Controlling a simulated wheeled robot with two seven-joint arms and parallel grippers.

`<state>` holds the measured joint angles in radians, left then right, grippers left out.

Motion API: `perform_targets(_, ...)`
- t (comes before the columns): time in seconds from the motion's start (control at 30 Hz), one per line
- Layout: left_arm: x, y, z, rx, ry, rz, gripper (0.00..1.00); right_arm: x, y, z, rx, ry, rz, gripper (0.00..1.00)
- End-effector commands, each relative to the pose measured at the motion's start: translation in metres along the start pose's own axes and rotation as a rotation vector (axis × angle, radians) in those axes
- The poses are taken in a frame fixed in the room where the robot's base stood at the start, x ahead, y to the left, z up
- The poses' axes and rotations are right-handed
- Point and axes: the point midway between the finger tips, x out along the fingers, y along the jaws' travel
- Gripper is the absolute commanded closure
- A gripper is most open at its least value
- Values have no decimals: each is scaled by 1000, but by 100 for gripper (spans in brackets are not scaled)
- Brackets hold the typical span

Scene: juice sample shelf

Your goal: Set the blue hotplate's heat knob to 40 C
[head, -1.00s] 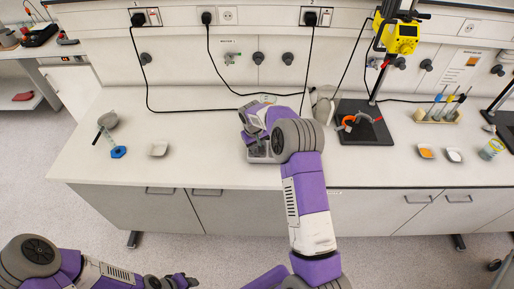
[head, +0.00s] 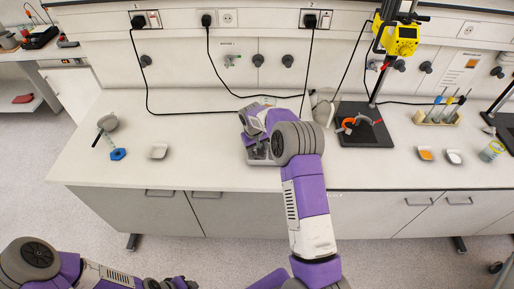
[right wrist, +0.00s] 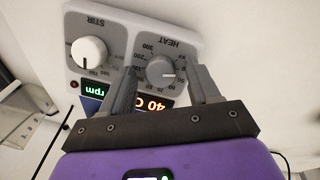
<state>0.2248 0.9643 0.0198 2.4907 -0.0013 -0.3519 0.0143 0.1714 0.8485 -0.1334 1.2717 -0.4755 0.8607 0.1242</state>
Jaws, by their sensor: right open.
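The hotplate's control panel (right wrist: 120,35) fills the upper part of the right wrist view. Its grey HEAT knob (right wrist: 160,70) has a pale pointer line, and the lit display (right wrist: 155,104) beside it reads 40 C. The white STIR knob (right wrist: 89,50) is to its left. My right gripper (right wrist: 165,70) is open, with its fingers on either side of the HEAT knob and gaps visible. In the head view my right arm covers most of the hotplate (head: 262,161). My left gripper (head: 180,282) is low at the bottom edge, away from the bench; its jaws are unclear.
A dark stand base (head: 364,125) with an orange ring is right of the hotplate. A white dish (head: 158,151) and a blue-based item (head: 118,154) are on the left. The bench between dish and hotplate is clear.

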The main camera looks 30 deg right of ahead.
Motion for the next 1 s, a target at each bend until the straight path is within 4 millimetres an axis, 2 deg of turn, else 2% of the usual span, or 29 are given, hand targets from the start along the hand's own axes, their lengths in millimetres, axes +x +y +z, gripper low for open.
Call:
perform_targets(0.17, 1, 0, 0, 0, 0, 0, 57, -16, 0, -1, 0, 4, 0, 39)
perform_targets(0.5, 4, -2, 0, 0, 0, 0, 57, -68, 0, 0, 0, 2, 0, 39)
perform_targets(0.67, 4, -2, 0, 0, 0, 0, 57, -76, 0, 0, 1, 1, 0, 39)
perform_targets(1.0, 4, -2, 0, 0, 0, 0, 57, -76, 0, 0, 0, 0, 0, 39)
